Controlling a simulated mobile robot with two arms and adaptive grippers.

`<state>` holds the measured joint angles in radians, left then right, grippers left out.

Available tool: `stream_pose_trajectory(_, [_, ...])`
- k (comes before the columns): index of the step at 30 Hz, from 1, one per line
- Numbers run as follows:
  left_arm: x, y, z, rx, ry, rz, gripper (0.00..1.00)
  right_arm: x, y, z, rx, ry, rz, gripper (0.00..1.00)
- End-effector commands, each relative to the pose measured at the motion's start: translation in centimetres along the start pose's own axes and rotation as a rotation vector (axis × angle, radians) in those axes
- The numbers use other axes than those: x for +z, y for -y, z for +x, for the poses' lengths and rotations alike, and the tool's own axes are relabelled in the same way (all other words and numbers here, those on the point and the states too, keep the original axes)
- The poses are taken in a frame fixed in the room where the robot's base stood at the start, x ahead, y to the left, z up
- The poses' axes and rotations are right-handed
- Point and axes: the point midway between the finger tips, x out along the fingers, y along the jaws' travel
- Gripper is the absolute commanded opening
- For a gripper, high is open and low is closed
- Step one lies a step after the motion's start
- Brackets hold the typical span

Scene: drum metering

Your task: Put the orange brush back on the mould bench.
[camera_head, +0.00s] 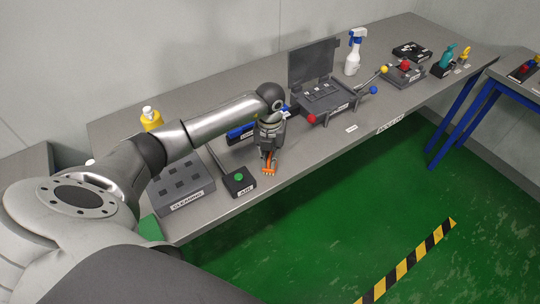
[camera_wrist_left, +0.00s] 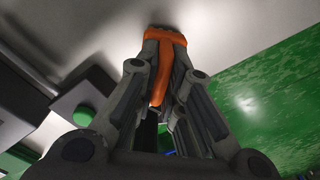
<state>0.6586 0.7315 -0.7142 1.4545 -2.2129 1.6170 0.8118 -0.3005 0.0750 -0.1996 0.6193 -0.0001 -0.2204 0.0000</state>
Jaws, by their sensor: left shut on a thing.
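The orange brush (camera_head: 269,168) is held in my left gripper (camera_head: 268,153) in the head view, close to the front edge of the grey mould bench (camera_head: 310,147). In the left wrist view the brush (camera_wrist_left: 163,38) sits between the two fingers of my left gripper (camera_wrist_left: 165,75), which are shut on its handle. Its wide head points away from the gripper, toward the bench top. I cannot tell whether the brush head touches the bench. My right gripper is in neither view.
A box with a green button (camera_head: 239,178) stands just left of the brush, beside the grey cleaning block (camera_head: 182,187). A grey mould with an open lid (camera_head: 313,62) and coloured ball handles stands to the right. Bare bench lies between. Green floor (camera_head: 330,220) drops away in front.

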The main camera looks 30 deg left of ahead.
Motion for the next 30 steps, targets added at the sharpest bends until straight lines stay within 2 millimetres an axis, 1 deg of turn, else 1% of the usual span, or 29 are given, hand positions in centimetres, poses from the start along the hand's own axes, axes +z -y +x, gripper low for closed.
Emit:
stream_pose_trajectory(2, [0.0, 0.0, 0.3, 0.000, 0.000, 0.000, 0.00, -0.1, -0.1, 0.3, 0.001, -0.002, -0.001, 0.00])
stream_pose_trajectory(3, [0.0, 0.0, 0.3, 0.000, 0.001, 0.000, 0.12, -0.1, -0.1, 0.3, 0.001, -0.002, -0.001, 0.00])
stream_pose_trajectory(7, [0.0, 0.0, 0.2, 0.000, 0.000, 0.000, 0.29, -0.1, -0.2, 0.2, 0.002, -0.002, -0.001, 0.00])
stream_pose_trajectory(8, [0.0, 0.0, 0.2, 0.000, 0.000, 0.000, 0.31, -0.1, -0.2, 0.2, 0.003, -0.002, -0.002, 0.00])
stream_pose_trajectory(16, [0.0, 0.0, 0.2, 0.001, 0.000, -0.001, 0.31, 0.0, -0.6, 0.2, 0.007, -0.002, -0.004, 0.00])
stream_pose_trajectory(20, [0.0, 0.0, -0.3, 0.000, 0.000, 0.000, 0.31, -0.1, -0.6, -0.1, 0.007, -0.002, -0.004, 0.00])
stream_pose_trajectory(23, [0.1, 0.0, -1.5, 0.000, 0.005, 0.000, 0.31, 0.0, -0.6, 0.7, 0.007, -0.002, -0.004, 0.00])
stream_pose_trajectory(26, [0.2, 0.0, -3.5, -0.002, 0.007, 0.001, 0.31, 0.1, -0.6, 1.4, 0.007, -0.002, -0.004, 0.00])
stream_pose_trajectory(30, [0.2, 0.0, -6.7, -0.002, 0.007, 0.000, 0.31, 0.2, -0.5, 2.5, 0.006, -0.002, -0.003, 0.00])
